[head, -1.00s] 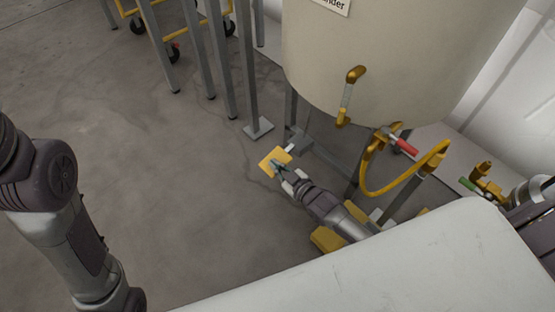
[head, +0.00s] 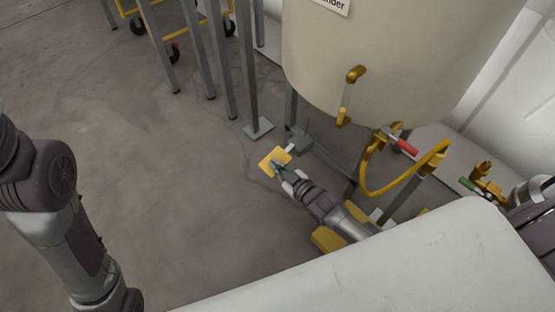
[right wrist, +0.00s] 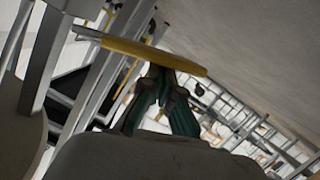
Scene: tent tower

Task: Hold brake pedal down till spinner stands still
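The brake pedal (head: 270,157) is a flat yellow plate on a grey arm, low by the machine's frame. In the right wrist view it is a yellow bar (right wrist: 150,52) seen nearly edge-on. My right gripper (head: 280,167) reaches it from the lower right. Its green fingertips (right wrist: 160,72) are together and seem to touch the pedal face, with nothing seen between them. I cannot tell how far down the pedal is. No part is clearly identifiable as the spinner. My left arm shows at the left; its gripper is out of view.
A large cream vessel (head: 390,55), its label ending in "nder", stands above the pedal. A yellow hose (head: 380,191) and a red-handled valve (head: 406,146) hang below it. Grey posts (head: 252,80) stand beside the pedal. The floor (head: 190,200) to the left is clear.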

